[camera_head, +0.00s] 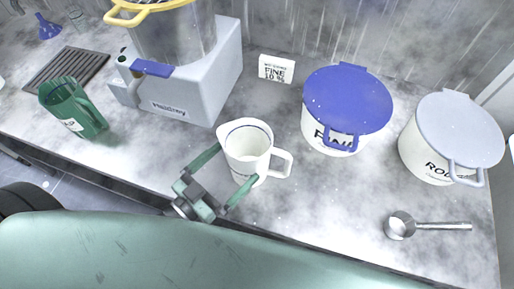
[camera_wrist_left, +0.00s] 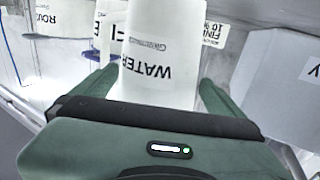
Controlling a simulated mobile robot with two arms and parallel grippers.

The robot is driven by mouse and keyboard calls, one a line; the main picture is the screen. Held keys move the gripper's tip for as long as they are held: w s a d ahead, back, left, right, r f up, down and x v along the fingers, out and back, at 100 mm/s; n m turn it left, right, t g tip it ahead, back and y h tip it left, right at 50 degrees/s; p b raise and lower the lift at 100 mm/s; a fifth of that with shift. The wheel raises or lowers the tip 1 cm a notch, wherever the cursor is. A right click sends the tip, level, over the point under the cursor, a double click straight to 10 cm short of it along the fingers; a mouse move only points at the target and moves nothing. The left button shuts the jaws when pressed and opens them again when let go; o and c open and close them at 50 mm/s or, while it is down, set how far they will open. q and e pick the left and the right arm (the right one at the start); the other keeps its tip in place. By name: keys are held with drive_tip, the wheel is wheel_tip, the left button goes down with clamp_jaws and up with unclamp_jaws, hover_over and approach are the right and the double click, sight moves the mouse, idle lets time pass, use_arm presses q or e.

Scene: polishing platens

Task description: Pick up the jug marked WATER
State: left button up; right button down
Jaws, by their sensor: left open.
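The jug marked WATER (camera_head: 250,142) is white with a thin blue line inside its rim. It stands upright on the worktop in the head view, its handle to the right. In the left wrist view its label reads upside down on the jug body (camera_wrist_left: 163,50). My left gripper (camera_head: 236,166) is open, with its green fingers reaching to either side of the jug's lower body. In the left wrist view the jug shows between the fingers of the left gripper (camera_wrist_left: 158,90); I cannot tell whether they touch it. My right gripper is not in view.
A blue-lidded container (camera_head: 347,98) and a grey-lidded container (camera_head: 450,135) stand to the right. A metal scoop (camera_head: 400,226) lies at front right. A grey machine (camera_head: 185,95) stands behind left, with a green jug (camera_head: 75,108) farther left. A small FINE card (camera_head: 276,69) stands behind.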

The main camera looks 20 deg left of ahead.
sight(261, 141)
use_arm(q)
drive_tip(key=shift+w+d+r+p, duration=0.25)
drive_tip(key=shift+w+d+p, duration=0.25)
drive_tip(key=shift+w+d, duration=0.35)
drive_tip(key=p+x, duration=0.1)
drive_tip(key=x, duration=0.2)
drive_tip(key=shift+w+f, duration=0.2)
drive_tip(key=shift+w, duration=0.15)
drive_tip(key=shift+w+d, duration=0.1)
drive_tip(key=c, duration=1.3)
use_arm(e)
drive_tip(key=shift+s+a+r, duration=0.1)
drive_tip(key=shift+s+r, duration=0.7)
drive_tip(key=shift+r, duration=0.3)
